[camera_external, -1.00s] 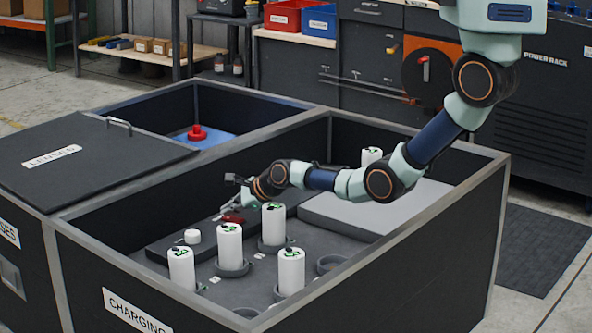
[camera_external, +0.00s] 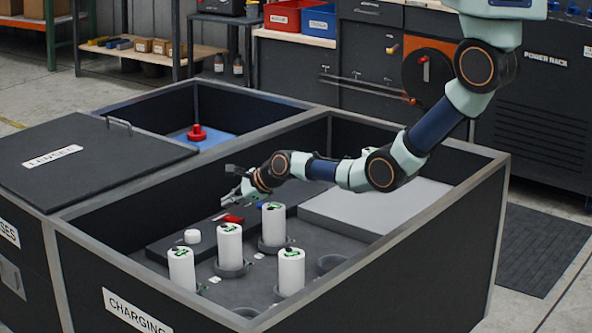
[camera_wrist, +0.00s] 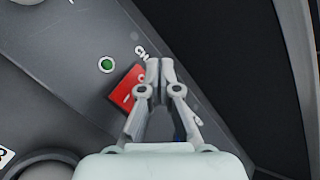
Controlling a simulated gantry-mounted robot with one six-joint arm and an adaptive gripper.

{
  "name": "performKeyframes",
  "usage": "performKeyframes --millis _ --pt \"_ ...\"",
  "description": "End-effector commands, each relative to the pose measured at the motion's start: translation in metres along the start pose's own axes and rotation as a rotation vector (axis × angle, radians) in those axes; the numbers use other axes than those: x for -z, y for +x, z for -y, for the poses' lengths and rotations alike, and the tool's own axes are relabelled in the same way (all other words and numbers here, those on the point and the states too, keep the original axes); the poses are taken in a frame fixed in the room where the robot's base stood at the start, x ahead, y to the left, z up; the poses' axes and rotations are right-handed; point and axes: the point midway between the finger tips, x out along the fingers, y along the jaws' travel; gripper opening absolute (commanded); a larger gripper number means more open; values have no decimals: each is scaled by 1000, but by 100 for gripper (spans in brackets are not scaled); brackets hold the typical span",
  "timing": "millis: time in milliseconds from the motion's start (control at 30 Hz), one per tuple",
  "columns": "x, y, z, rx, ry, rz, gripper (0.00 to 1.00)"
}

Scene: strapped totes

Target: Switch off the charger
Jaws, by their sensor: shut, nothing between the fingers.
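The charger is a long dark raised panel (camera_external: 165,247) along the left inner side of the charging tote. A red rocker switch (camera_external: 233,218) sits on it and also shows in the wrist view (camera_wrist: 124,90), with white marks on its face. A small round green indicator (camera_wrist: 105,64) is beside the switch. I cannot tell which way the switch is set. My gripper (camera_external: 226,199) is above the panel near the switch, shut and empty. In the wrist view its fingertips (camera_wrist: 160,62) are together, overlapping the right edge of the switch, apparently above it. Something blue is partly hidden behind a finger.
Several white cylinders (camera_external: 229,245) stand in ring holders in front of the panel. A white knob (camera_external: 192,237) is on the panel. Tote walls (camera_external: 420,222) surround my arm. A grey block (camera_external: 325,212) lies at the right. A red knob (camera_external: 197,133) is in the other tote.

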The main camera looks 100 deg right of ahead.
Motion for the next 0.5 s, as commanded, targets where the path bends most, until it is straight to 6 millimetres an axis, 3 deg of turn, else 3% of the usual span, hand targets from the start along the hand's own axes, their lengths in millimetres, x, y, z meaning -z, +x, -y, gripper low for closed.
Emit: performKeyframes --millis 500 --pt "-22 -30 22 0 0 0 0"
